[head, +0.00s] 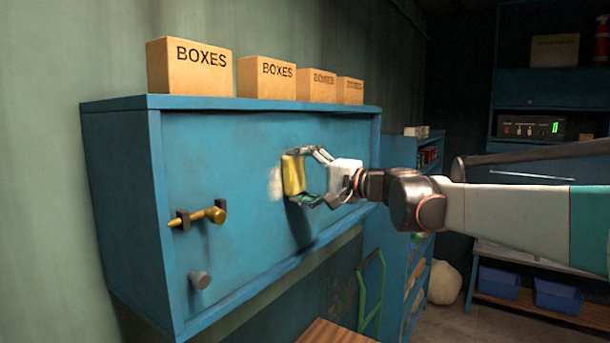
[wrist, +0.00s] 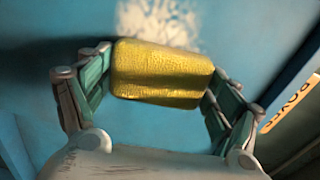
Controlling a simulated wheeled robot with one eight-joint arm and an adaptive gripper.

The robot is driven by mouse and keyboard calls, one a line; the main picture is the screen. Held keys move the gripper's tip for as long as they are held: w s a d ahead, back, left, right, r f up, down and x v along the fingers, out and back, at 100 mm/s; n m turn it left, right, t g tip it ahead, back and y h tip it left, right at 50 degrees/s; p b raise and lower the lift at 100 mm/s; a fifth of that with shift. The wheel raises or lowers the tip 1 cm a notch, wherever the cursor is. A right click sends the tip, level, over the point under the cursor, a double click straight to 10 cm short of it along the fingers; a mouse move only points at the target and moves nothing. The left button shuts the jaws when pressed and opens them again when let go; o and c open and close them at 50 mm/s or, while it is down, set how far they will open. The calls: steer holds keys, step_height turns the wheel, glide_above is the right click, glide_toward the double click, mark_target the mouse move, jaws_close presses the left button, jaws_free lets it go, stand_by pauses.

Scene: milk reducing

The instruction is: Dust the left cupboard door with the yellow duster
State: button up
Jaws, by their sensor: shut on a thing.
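The yellow duster (head: 293,175) is a small block held between the fingers of my gripper (head: 307,177). In the wrist view the duster (wrist: 162,73) sits crosswise between both fingers of my gripper (wrist: 160,85), which are shut on it. The duster is at the face of the blue cupboard door (head: 240,150); I cannot tell whether it touches. A whitish dusty patch (head: 275,185) shows on the door just left of the duster. In the wrist view the patch (wrist: 160,22) lies just beyond the duster.
Several boxes (head: 265,79) stand on top of the cupboard. A green-framed object (head: 372,290) and a blue shelf unit (head: 415,270) stand to the right below.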

mark_target(267, 171)
steer(key=shift+s+a, duration=0.8)
steer(key=shift+s, duration=0.2)
steer(key=shift+s+a, duration=0.8)
steer(key=shift+s, duration=0.25)
steer(key=shift+s+a, duration=0.8)
steer(key=shift+s, duration=0.2)
steer(key=shift+r+p, duration=0.5)
steer(key=shift+r, duration=0.35)
steer(key=w+d, duration=0.2)
steer(key=w, duration=0.1)
steer(key=w+d, duration=0.3)
steer(key=w, duration=0.1)
steer(key=w+d, duration=0.3)
steer(key=shift+w+d, duration=0.2)
steer(key=shift+w, duration=0.2)
steer(key=shift+d, duration=0.1)
steer(key=shift+b+v, duration=0.35)
steer(key=shift+v, duration=2.5)
steer(key=shift+f, duration=0.1)
steer(key=shift+v, duration=1.5)
steer(key=shift+s, duration=0.1)
